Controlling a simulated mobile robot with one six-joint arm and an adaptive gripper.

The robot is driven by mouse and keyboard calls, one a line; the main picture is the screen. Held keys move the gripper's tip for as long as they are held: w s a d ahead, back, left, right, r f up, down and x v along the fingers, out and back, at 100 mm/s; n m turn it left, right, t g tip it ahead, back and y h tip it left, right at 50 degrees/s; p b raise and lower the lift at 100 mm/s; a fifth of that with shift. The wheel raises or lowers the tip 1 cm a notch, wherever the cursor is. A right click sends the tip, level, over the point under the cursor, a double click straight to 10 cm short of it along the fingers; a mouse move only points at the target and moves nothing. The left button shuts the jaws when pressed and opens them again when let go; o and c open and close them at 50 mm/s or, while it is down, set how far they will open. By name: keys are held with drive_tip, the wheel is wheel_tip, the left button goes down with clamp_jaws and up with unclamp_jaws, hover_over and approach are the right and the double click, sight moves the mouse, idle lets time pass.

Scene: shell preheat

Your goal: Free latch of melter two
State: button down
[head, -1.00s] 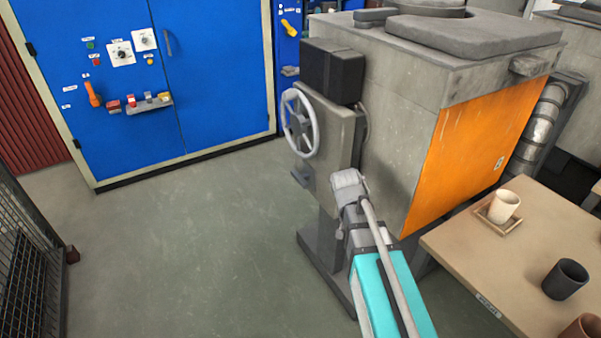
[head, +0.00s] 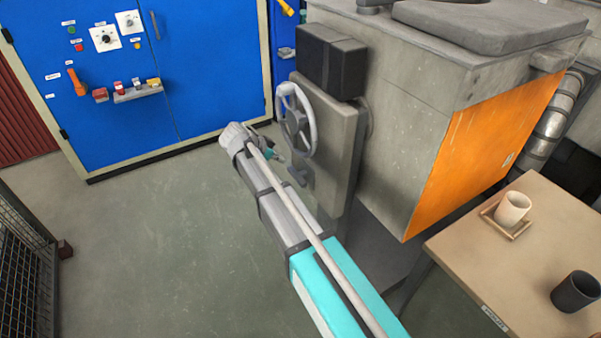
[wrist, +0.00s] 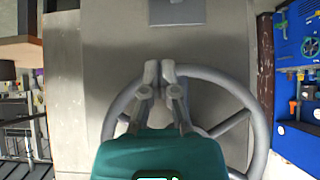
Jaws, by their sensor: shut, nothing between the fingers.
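The grey melter (head: 400,130) with an orange side panel stands right of centre in the head view. I see no number on it. Its front carries a spoked handwheel (head: 297,120) and, below that, a small dark grey latch-like block (head: 297,176). My gripper (head: 280,157) is just left of the wheel's lower part, partly hidden by my wrist. In the wrist view, the fingers (wrist: 159,76) are shut and empty, in front of the wheel rim (wrist: 215,78). I cannot tell whether they touch it. The dark grey block (wrist: 177,12) is at the top edge there, beyond the fingertips.
A blue control cabinet (head: 200,60) stands behind on the left. A wire-mesh barrier (head: 25,275) stands at far left. The floor (head: 150,235) between is clear.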

drive_tip(key=shift+d+f, duration=0.1)
idle(0.3)
drive_tip(key=b, duration=0.8)
hover_over(298, 180)
drive_tip(key=f, duration=0.7)
drive_tip(key=shift+d+f, duration=0.15)
drive_tip(key=shift+d, duration=0.05)
drive_tip(key=shift+f+b, duration=1.5)
drive_tip(key=shift+f, duration=0.25)
drive_tip(key=shift+a, duration=0.15)
drive_tip(key=shift+s, duration=0.1)
drive_tip(key=shift+s+a+f, duration=0.1)
